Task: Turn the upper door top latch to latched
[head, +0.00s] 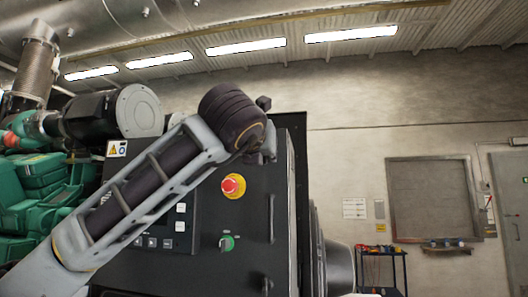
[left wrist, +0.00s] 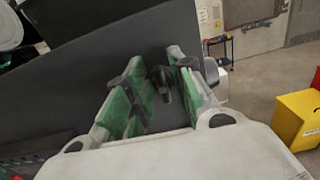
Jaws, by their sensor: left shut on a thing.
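The dark upper door or panel (head: 252,215) of the genset control cabinet stands in front of me, and its dark face also fills the middle of the left wrist view (left wrist: 95,65). A small black latch handle (left wrist: 161,88) sticks out from this face near its right side. My left gripper (left wrist: 158,76) has its green-padded fingers on either side of the latch and is shut on it. In the head view my left arm comes in from the lower left and hides the latch and most of the gripper. My right gripper is in neither view.
The panel carries a red emergency stop (head: 233,186) on yellow and a green rotary switch (head: 227,243). Green engine parts (head: 40,190) are at the left. A cart (head: 382,268) and yellow bin (left wrist: 300,118) stand beyond, with open floor.

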